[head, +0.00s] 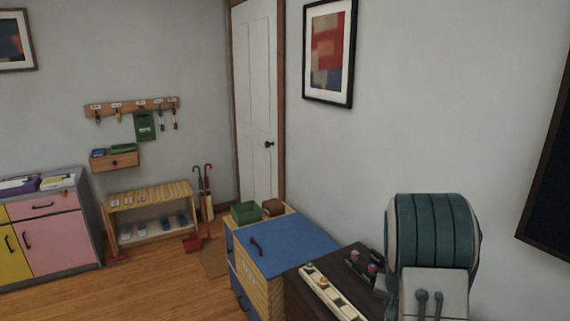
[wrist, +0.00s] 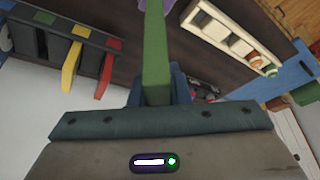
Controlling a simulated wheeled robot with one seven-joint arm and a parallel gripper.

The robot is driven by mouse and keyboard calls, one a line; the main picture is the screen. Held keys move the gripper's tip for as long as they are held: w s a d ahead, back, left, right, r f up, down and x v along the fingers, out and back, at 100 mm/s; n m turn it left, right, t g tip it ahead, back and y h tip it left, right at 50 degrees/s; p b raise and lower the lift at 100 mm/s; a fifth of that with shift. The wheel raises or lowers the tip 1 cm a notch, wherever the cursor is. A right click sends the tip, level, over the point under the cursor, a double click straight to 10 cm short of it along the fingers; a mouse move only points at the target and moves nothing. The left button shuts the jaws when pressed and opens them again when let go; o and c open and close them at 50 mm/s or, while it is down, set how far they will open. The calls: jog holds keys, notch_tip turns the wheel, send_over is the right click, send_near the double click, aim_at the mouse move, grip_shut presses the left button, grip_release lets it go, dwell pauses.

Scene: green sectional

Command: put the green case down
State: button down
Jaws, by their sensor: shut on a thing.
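The green case (wrist: 155,45) shows in the wrist view as a narrow green strip, seen edge-on. My gripper (wrist: 157,88) is shut on its near end, with a dark blue finger on each side. The case points away from my gripper, over a dark brown cabinet top (wrist: 135,18). I cannot tell whether it touches that top. In the head view the cabinet top (head: 318,282) is at the lower middle. There my teal arm stands at the right, and the gripper and case are not visible.
A cream tray with round pieces (wrist: 222,32) and a dark rack with coloured tabs (wrist: 62,42) flank the case. Bare dark surface shows between tray and rack.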

jog(key=s+a+f+n+y, duration=0.1)
jog(key=s+a+n, duration=0.15)
jog(key=a, duration=0.55)
jog(key=s+a+f+n+y, duration=0.1)
jog(key=a+n, duration=0.2)
jog(key=a, duration=0.6)
jog(key=s+f, duration=0.4)
jog(key=f, duration=0.1)
jog(key=shift+s+a+f+t, duration=0.2)
jog(key=shift+s+a+t, duration=0.05)
jog(key=shift+s+t, duration=0.05)
